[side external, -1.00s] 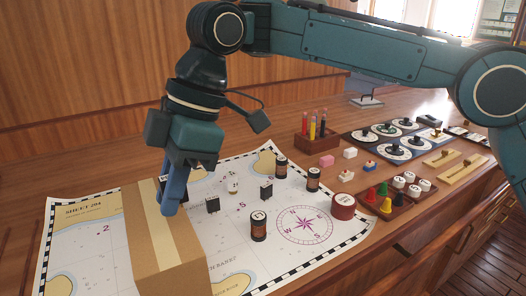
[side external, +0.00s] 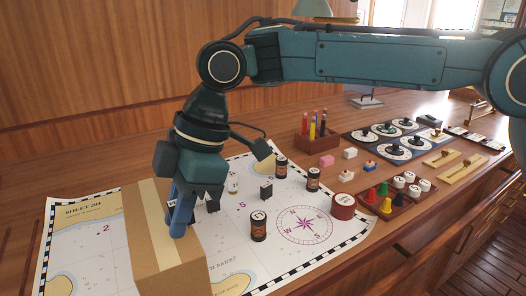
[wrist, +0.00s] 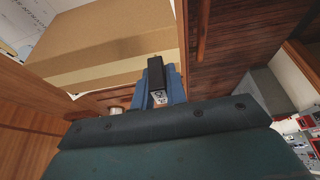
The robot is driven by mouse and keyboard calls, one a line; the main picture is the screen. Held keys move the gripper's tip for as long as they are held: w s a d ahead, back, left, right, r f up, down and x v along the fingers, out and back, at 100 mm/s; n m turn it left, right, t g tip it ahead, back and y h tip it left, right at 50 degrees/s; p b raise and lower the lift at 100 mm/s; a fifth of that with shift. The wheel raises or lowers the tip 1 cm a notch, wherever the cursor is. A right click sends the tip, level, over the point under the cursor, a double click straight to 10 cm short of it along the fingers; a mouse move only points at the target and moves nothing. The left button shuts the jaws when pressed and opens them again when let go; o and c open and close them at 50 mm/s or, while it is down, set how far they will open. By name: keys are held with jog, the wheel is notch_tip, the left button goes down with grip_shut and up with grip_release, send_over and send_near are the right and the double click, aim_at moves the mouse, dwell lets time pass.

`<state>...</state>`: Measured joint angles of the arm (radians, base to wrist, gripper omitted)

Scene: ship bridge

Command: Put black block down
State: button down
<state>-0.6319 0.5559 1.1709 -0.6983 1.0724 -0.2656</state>
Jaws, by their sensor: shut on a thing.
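My gripper (side external: 181,232) points down at the left of the side view, in front of the chart's middle and over or beside the cardboard box (side external: 146,236). In the wrist view my gripper (wrist: 158,88) has its blue fingers shut on a black block (wrist: 156,73). The block has a pale marked end face. In the side view the fingers mostly hide the held block. I cannot tell whether it touches anything below.
A pencil holder (side external: 318,140), a tray of coloured pegs (side external: 385,200) and dial panels (side external: 395,140) lie to the right. The compass rose area is clear.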

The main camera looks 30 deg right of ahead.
jog(key=shift+f, duration=1.25)
jog(key=shift+f, duration=0.1)
jog(key=c, duration=1.4)
grip_release()
jog(key=shift+f, duration=0.1)
jog(key=v, duration=0.8)
